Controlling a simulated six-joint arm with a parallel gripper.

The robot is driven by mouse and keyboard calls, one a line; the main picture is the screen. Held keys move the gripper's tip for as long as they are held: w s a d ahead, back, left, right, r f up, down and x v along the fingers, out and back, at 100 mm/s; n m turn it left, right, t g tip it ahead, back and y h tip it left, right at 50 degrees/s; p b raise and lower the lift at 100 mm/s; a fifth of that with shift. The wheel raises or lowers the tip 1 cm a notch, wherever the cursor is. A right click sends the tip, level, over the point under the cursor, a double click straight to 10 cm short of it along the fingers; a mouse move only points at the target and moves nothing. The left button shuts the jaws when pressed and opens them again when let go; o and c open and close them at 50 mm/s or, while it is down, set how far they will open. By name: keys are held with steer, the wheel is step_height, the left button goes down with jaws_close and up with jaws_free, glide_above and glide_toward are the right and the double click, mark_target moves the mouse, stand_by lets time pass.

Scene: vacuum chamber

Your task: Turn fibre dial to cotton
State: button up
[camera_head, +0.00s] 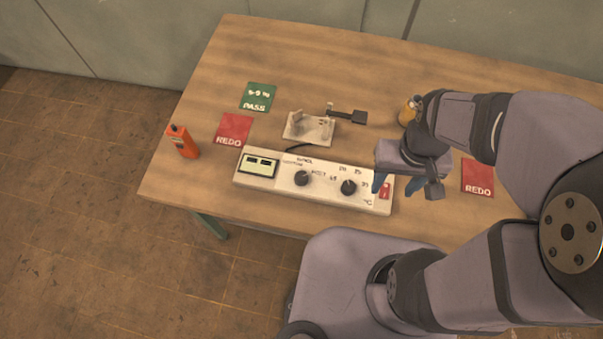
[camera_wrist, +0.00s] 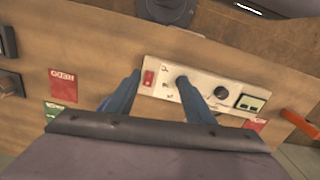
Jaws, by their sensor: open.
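The fibre dial (camera_head: 302,178) is the black knob nearer the display on the pale control box (camera_head: 325,201). Small printed words surround it, one seeming to read cotton at its upper left; its pointer is too small to read. A second black dial (camera_head: 348,187) with short marks sits to its right. My gripper (camera_head: 396,187) is open and empty above the box's right end, apart from the fibre dial. In the wrist view, my gripper's blue fingers (camera_wrist: 157,76) straddle the red switch's side of the box; the fibre dial (camera_wrist: 221,93) lies beyond the right finger, which partly covers the second dial.
The box also has a display (camera_head: 258,164) and a red switch (camera_head: 385,192). Behind it stands a small metal fixture (camera_head: 308,128). A green PASS card (camera_head: 258,97), red REDO cards (camera_head: 234,129) (camera_head: 477,177) and an orange object (camera_head: 182,141) lie around. A yellowish object (camera_head: 406,115) is beside my arm.

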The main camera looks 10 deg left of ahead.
steer(key=s+a+f+n+g+b, duration=0.1)
steer(key=s+a+f+n+b, duration=0.1)
steer(key=a+f+n+b, duration=0.3)
glide_above(301, 176)
steer(key=s+d, duration=0.4)
steer(key=shift+m+h, duration=0.4)
steer(key=f, duration=0.4)
steer(key=shift+a+f, duration=0.25)
steer(key=shift+f, duration=0.1)
steer(key=w+a+m, duration=0.1)
steer(key=m, duration=0.1)
steer(key=w+a+r+m, duration=0.1)
steer(key=w+a+r+m+t, duration=0.1)
steer(key=m, duration=0.1)
steer(key=shift+w+a+m+y, duration=0.1)
steer(key=shift+w+m+y, duration=0.2)
steer(key=shift+w+y, duration=0.1)
steer(key=shift+w+a+r+m, duration=0.1)
steer(key=shift+w+a+m, duration=0.05)
steer(key=shift+m, duration=0.65)
steer(key=m, duration=0.4)
steer(key=shift+f+p, duration=0.9)
steer(key=shift+f, duration=2.75)
